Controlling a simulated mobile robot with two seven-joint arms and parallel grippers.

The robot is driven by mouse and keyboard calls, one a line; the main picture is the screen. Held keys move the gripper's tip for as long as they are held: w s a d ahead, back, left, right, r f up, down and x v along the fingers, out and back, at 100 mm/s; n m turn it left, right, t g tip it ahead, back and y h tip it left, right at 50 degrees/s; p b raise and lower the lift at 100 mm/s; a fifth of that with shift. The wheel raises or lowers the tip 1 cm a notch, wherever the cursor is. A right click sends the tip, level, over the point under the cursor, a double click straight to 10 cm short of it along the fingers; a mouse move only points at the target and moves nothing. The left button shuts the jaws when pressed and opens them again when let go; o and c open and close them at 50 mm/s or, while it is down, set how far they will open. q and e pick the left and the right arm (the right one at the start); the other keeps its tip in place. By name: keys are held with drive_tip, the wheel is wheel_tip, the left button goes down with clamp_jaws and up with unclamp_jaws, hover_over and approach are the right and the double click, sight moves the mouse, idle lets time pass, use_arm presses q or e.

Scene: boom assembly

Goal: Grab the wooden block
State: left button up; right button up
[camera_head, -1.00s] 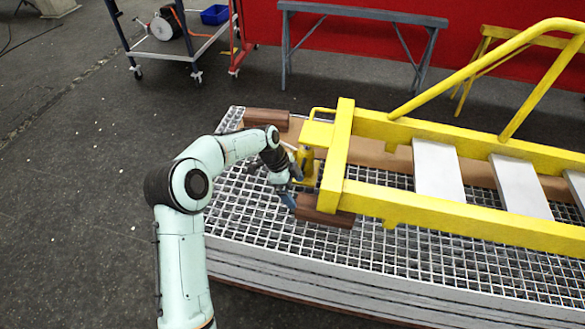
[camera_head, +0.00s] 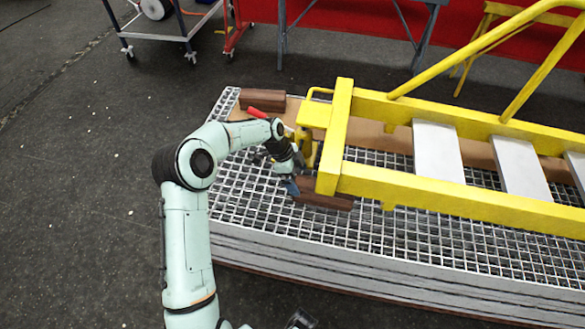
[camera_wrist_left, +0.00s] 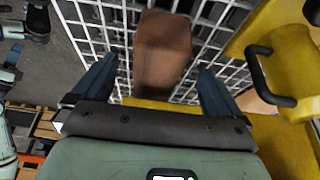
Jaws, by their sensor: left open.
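A brown wooden block (camera_head: 325,196) lies on the metal grating beside the near end of the yellow ladder frame. My left gripper (camera_head: 291,183) is open at the block's left end. In the left wrist view, a brown block (camera_wrist_left: 163,48) lies ahead, in line with the gap between the open blue fingers of this gripper (camera_wrist_left: 157,80). I cannot tell whether the fingers touch it. A second brown block (camera_head: 262,99) lies at the grating's far left corner. A dark part of mine shows at the bottom edge, perhaps my right gripper, but its jaws are unclear.
The yellow ladder frame (camera_head: 440,182) lies over the grating stack (camera_head: 360,245), close to the gripper's right. A yellow cylinder with a black handle (camera_wrist_left: 285,70) is on the right in the wrist view. A red item (camera_head: 267,112) lies near the far block. Floor at left is clear.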

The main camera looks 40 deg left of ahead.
sight(306, 190)
use_arm(q)
drive_tip(key=b+x, duration=0.1)
drive_tip(key=x, duration=0.7)
use_arm(e)
drive_tip(key=shift+w+f, duration=0.25)
drive_tip(key=shift+f, duration=0.2)
